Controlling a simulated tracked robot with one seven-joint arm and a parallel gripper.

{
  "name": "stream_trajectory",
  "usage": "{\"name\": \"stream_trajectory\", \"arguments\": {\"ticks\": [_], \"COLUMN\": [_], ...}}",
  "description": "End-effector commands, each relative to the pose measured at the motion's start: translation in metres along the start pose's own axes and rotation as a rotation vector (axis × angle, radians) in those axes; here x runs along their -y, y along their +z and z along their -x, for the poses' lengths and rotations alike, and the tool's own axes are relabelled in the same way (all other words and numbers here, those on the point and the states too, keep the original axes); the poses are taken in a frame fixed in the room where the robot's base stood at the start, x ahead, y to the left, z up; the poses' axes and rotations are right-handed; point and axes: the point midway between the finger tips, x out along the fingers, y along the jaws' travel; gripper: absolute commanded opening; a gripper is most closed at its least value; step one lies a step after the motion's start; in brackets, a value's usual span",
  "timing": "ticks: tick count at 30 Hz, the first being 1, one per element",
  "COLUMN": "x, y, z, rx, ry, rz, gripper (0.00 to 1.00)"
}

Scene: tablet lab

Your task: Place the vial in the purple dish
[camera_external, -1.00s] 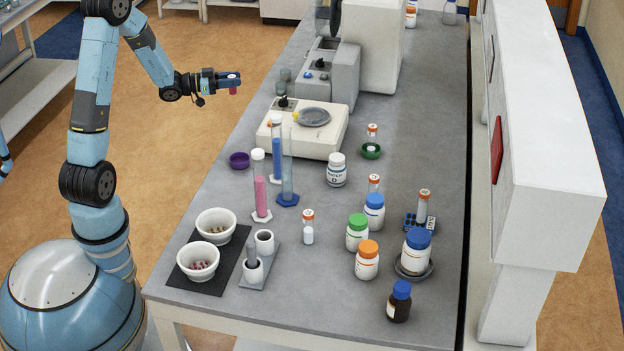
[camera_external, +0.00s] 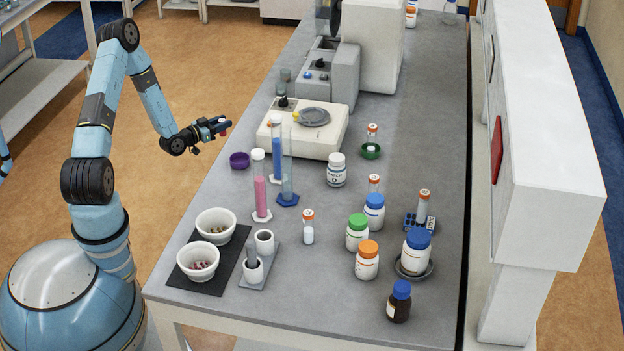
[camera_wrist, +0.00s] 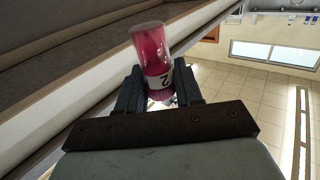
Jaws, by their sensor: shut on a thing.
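My gripper (camera_external: 218,127) is shut on a vial (camera_wrist: 154,56), a clear tube with pink-red contents and a white label marked 2, seen between the fingers in the wrist view. In the external view only a small bit of the vial shows at my fingertips. The purple dish (camera_external: 239,160) is a small round bowl near the left edge of the bench. My gripper is in the air beyond that edge, up and to the left of the dish in the picture and apart from it. The dish looks empty.
A balance (camera_external: 312,128) stands right of the dish. A pink cylinder (camera_external: 260,190) and a blue cylinder (camera_external: 277,145) stand close by. A green dish (camera_external: 371,151) holds an orange-capped vial. Several bottles stand on the right. White bowls (camera_external: 216,224) sit at the front left.

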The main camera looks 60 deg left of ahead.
Motion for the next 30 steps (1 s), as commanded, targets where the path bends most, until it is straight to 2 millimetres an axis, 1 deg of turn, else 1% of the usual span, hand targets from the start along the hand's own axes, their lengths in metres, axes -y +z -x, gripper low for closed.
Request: {"name": "stream_trajectory", "arguments": {"ticks": [1,2,3,5,8,9,11,12,14,15,18,21,24,25,27,30], "x": [-0.014,-0.023,-0.036,-0.057,-0.097,-0.114,-0.141,-0.160,-0.188,-0.205,-0.246,-0.278,-0.299,-0.304,-0.312,-0.318], "y": [0.013,0.019,0.026,0.037,0.052,0.057,0.064,0.067,0.071,0.073,0.075,0.074,0.072,0.071,0.070,0.069], "z": [0.000,0.000,0.000,0.000,0.001,0.002,0.004,0.007,0.011,0.014,0.022,0.030,0.037,0.038,0.041,0.043], "rx": [0.004,0.004,0.003,0.004,0.005,0.004,0.004,0.004,0.004,0.004,0.004,0.003,0.002,0.002,0.001,0.001], "ry": [0.004,0.007,0.013,0.023,0.042,0.051,0.064,0.072,0.084,0.090,0.102,0.109,0.110,0.110,0.111,0.112], "rz": [0.009,0.008,0.009,0.009,0.009,0.009,0.009,0.010,0.009,0.009,0.008,0.006,0.003,0.003,0.002,-0.001], "gripper": [0.06,0.06,0.06,0.06,0.06,0.06,0.06,0.06,0.06,0.06,0.06,0.06,0.06,0.06,0.06,0.06]}}
